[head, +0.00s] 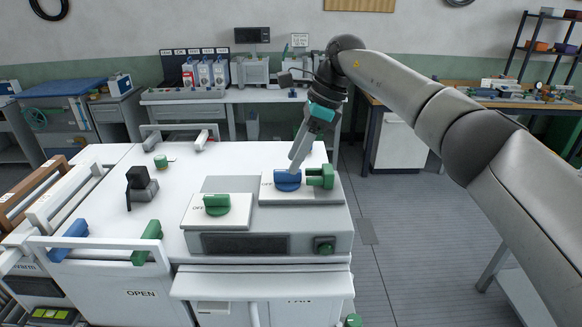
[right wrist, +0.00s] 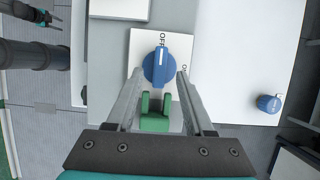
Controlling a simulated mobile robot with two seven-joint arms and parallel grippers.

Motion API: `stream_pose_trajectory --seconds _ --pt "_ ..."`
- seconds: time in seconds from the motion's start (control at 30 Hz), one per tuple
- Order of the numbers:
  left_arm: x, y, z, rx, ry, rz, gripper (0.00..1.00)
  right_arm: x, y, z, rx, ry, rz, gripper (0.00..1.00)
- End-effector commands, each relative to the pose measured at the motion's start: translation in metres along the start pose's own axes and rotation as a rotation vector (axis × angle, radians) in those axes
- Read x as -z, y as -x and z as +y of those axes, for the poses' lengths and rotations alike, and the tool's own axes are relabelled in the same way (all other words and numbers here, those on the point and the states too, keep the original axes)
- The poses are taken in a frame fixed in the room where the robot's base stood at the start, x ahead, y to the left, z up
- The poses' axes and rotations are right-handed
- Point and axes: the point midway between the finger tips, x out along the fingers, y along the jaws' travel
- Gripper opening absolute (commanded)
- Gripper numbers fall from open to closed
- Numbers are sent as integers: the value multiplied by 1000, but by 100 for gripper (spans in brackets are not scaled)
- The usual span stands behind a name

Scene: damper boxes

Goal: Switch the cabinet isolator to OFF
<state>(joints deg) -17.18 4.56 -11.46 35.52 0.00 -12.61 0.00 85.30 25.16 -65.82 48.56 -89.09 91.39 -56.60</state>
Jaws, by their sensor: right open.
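A blue rotary knob (head: 287,180) sits on a raised white plate marked OFF on the grey control housing. In the right wrist view the blue knob (right wrist: 159,66) has its white line pointing towards the OFF mark; a second mark at its side is partly covered. My right gripper (head: 293,163) is open, pointing down. In the right wrist view its fingertips (right wrist: 160,77) lie on either side of the knob; contact cannot be told. A green handle (head: 320,177) is beside the knob and shows between the fingers. My left gripper is not in view.
A green rotary knob (head: 216,204), also marked OFF, sits on a neighbouring plate. A black lever (head: 141,187) and blue and green handles stand on the cabinet's left. In the right wrist view another blue knob (right wrist: 269,103) is at the right. The floor right of the cabinet is clear.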

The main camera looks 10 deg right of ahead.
Motion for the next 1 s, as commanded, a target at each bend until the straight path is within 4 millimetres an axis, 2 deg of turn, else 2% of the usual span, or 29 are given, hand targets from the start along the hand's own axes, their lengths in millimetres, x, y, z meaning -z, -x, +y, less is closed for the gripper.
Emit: stream_pose_trajectory --seconds 0.1,0.3,0.5,0.7,1.0 --pt "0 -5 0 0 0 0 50 0 31 -1 6 0 -2 52" --pt "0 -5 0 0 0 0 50 -1 79 0 5 -1 -2 52" --pt "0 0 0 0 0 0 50 -1 110 0 3 0 -1 52" --pt "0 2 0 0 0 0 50 -1 120 0 1 1 0 52" --pt "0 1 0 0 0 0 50 0 119 0 1 1 -1 52"
